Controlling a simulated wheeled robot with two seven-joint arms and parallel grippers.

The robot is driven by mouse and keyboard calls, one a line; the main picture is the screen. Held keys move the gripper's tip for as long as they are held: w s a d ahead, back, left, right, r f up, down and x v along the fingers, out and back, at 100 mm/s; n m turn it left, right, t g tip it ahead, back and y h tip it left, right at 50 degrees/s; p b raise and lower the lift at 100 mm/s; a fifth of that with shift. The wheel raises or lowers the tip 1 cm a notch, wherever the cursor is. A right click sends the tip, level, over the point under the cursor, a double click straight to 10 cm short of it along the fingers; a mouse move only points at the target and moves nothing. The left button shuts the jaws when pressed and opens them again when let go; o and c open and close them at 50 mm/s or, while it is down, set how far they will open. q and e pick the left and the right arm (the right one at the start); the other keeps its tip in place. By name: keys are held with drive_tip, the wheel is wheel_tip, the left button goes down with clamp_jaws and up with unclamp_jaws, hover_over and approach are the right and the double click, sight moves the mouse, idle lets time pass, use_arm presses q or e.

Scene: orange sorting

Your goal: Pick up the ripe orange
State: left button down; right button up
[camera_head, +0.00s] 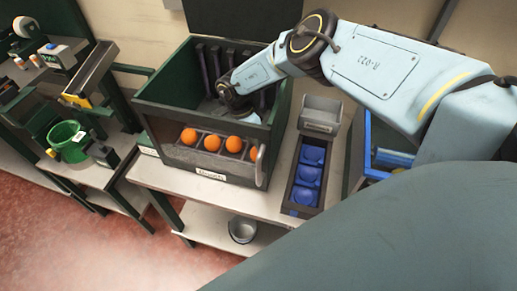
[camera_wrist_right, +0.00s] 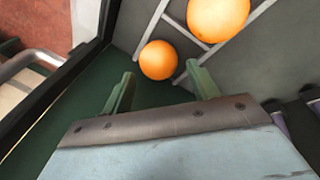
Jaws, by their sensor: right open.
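Several orange fruits sit in a divided row in the front of a dark green crate (camera_head: 275,95), among them a leftmost one (camera_head: 188,136) and a rightmost one (camera_head: 254,153). All look alike in colour; I cannot tell which is meant as ripe. My right arm reaches down into the crate, and its fingers are hidden there in the head view. In the right wrist view my right gripper (camera_wrist_right: 160,71) is open and empty. One orange (camera_wrist_right: 158,60) lies just beyond and between its fingertips. A second orange (camera_wrist_right: 218,17) lies farther off. My left gripper is not in view.
A rack with blue cups (camera_head: 308,174) stands right of the crate, with a grey bin (camera_head: 320,113) behind it. A green bucket (camera_head: 67,141) stands on the left bench. A metal bowl (camera_head: 242,230) is on the lower shelf. The crate walls surround my right gripper closely.

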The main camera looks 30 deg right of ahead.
drive_tip(key=x, duration=0.3)
drive_tip(key=shift+s+f, duration=0.15)
drive_tip(key=shift+f, duration=0.1)
drive_tip(key=c, duration=0.8)
drive_tip(key=shift+r, duration=0.2)
